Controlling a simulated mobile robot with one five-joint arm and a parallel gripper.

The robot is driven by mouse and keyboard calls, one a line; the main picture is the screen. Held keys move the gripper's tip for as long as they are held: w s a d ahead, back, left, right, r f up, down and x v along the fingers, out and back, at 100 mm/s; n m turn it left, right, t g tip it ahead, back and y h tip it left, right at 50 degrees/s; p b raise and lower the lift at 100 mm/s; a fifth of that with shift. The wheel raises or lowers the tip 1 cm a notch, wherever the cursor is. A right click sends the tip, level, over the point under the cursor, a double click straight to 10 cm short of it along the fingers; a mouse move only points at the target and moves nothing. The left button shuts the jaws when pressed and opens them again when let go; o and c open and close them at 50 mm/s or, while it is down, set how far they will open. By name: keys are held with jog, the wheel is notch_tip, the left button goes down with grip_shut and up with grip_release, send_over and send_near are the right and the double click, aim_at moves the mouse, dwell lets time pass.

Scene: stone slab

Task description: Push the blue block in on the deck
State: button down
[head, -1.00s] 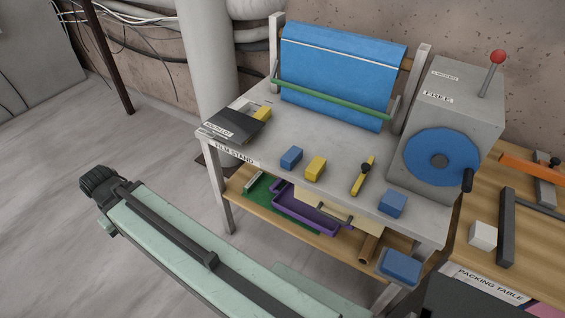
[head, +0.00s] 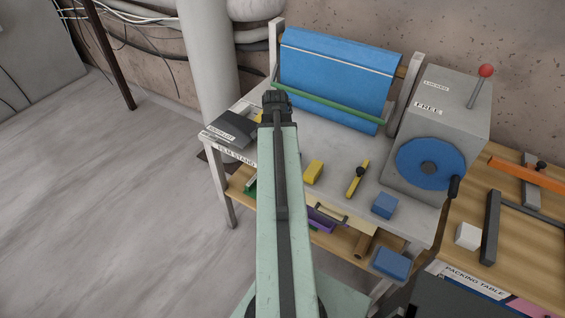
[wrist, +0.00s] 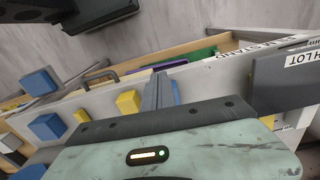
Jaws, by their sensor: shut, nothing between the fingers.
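The deck is the grey top (head: 325,140) of the stand labelled FILM STAND. A blue block (head: 385,205) sits on its right part and also shows in the wrist view (wrist: 47,127). Another blue block (wrist: 176,92) shows as a sliver behind my fingers in the wrist view; my arm hides it in the head view. A third blue block (head: 391,263) is lower, at the stand's front right. My gripper (head: 276,102) is over the deck's left part, shut and empty. Its fingers (wrist: 158,92) are at the middle of the wrist view; contact with the block cannot be told.
A yellow block (head: 313,172) and a yellow bar (head: 357,179) lie on the deck. A dark labelled plate (head: 232,129) is at its left. A blue sheet (head: 338,75) with a green bar stands behind. A grey box with a blue wheel (head: 430,163) stands right.

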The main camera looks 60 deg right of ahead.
notch_tip(320, 180, down, 11)
jog(key=b, duration=1.1)
jog(key=d+p, duration=0.1)
jog(key=d, duration=0.1)
jog(key=d+r, duration=0.1)
jog(key=d, duration=0.1)
jog(key=shift+s+r+p, duration=0.1)
jog(key=shift+r+p, duration=0.05)
jog(key=shift+p, duration=0.2)
jog(key=d, duration=1.3)
jog(key=shift+s, duration=0.4)
jog(key=shift+a, duration=0.1)
